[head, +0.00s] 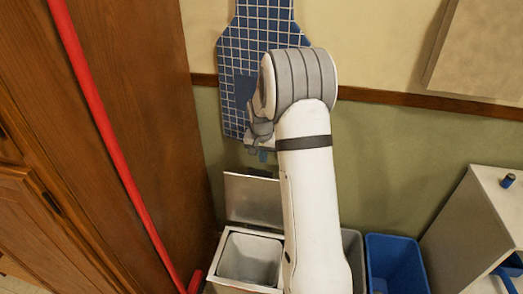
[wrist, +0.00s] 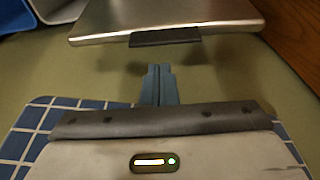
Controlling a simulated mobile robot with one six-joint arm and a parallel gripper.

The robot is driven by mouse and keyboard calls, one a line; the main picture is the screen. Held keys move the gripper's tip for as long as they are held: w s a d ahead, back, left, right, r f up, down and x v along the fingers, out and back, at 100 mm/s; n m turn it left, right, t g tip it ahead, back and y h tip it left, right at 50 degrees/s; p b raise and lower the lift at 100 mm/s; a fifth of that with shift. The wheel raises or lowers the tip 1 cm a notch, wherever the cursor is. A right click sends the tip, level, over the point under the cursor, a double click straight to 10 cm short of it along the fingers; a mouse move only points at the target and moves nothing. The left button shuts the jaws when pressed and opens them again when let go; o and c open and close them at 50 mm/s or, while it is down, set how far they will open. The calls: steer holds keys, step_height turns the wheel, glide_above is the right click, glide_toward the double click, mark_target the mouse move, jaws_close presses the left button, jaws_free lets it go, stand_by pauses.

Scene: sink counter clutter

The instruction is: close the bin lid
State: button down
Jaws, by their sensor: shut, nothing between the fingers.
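The bin (head: 225,284) is a pale box with a grey inner bucket (head: 250,262), low in the middle of the head view. Its metal lid (head: 253,200) stands open, raised upright at the back of the bin. In the wrist view the lid (wrist: 165,17) is at the top, with a dark tab (wrist: 165,37) on its edge. My gripper (head: 263,156) is above the lid in the head view, partly hidden by my wrist. In the wrist view its blue fingers (wrist: 158,85) are together and empty, pointing at the tab with a visible gap between.
A blue checked apron (head: 262,28) hangs on the wall behind my arm. A blue bin (head: 397,262) and a grey bin (head: 353,250) stand right of the lidded bin. A red pole (head: 110,135) leans by the wooden cabinet (head: 140,90) at left.

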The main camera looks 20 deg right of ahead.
steer(key=shift+w+d+f, duration=0.1)
steer(key=shift+w+f, duration=0.05)
steer(key=shift+f, duration=0.8)
steer(key=shift+w+d+f, duration=0.1)
steer(key=shift+w+f, duration=0.05)
steer(key=shift+f, duration=0.8)
